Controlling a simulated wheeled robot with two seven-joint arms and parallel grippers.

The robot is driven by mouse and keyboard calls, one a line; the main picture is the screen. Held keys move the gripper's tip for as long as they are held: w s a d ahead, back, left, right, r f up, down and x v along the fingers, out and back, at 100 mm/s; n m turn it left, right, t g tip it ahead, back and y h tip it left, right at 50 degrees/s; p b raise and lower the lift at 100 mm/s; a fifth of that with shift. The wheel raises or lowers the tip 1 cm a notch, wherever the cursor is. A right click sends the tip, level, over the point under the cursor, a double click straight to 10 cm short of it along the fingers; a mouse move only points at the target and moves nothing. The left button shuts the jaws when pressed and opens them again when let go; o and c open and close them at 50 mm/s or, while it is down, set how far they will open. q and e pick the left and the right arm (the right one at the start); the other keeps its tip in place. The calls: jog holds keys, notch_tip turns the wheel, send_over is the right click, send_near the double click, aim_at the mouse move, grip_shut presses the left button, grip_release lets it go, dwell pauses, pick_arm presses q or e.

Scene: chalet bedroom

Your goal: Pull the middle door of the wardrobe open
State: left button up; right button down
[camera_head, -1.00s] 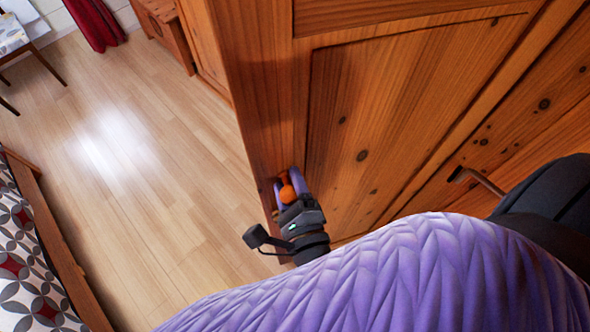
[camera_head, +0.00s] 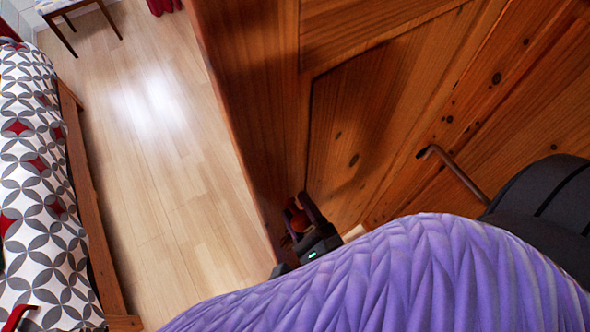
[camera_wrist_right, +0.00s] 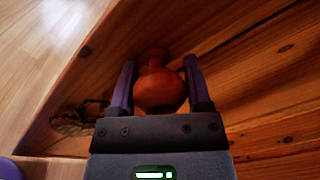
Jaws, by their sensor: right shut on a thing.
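The wooden wardrobe door (camera_head: 350,130), with a recessed panel, fills the middle of the head view. Its round orange-brown knob (camera_wrist_right: 158,88) sits between the two purple fingers of my right gripper (camera_wrist_right: 160,86) in the wrist view. The right gripper (camera_head: 305,214) is shut on the knob, near the door's left edge. The knob (camera_head: 297,217) is partly hidden by the fingers in the head view. I cannot tell exactly how far the door stands from the wardrobe front. My left gripper is not in view.
A bed (camera_head: 40,180) with a patterned cover and wooden side rail (camera_head: 92,220) stands at the left. Clear wood floor (camera_head: 160,150) lies between bed and door. A chair (camera_head: 75,15) is at the far left. A dark metal fitting (camera_wrist_right: 75,118) sits beside the knob.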

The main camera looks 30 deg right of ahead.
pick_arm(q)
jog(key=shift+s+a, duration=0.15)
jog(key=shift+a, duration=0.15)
pick_arm(e)
jog(key=shift+s+f, duration=0.15)
jog(key=shift+s, duration=0.15)
jog(key=shift+c, duration=0.3)
grip_release()
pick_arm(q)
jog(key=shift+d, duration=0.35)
